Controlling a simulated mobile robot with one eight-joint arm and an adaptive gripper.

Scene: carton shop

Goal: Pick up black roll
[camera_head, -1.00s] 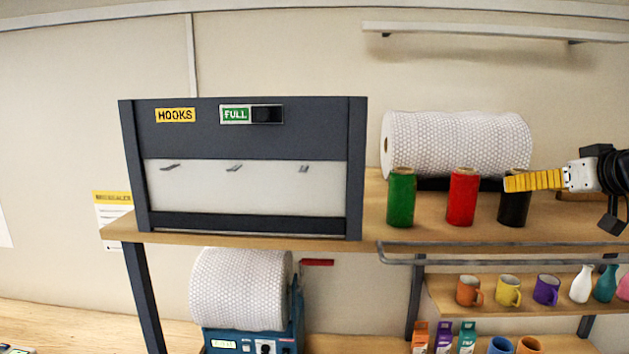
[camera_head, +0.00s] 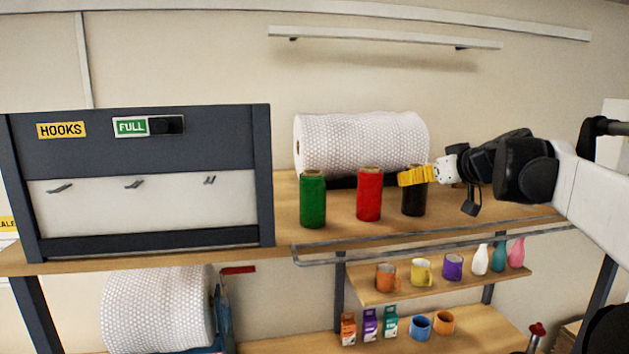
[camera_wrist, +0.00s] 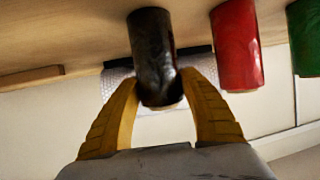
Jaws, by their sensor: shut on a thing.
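The black roll (camera_head: 413,202) stands upright on the wooden upper shelf (camera_head: 460,213), at the right end of a row of rolls. My gripper (camera_head: 415,176) reaches in from the right and its yellow fingers are at the upper part of the black roll. In the wrist view, where the picture is turned over, the two yellow fingers (camera_wrist: 160,95) close around the black roll (camera_wrist: 152,45) from both sides near its top end. The roll's base appears to be on the shelf still; I cannot see any gap below it.
A red roll (camera_head: 369,194) and a green roll (camera_head: 313,199) stand left of the black one. A bubble-wrap roll (camera_head: 360,143) lies behind them. The hooks cabinet (camera_head: 140,150) is at left. A metal rail (camera_head: 430,238) runs along the shelf's front edge.

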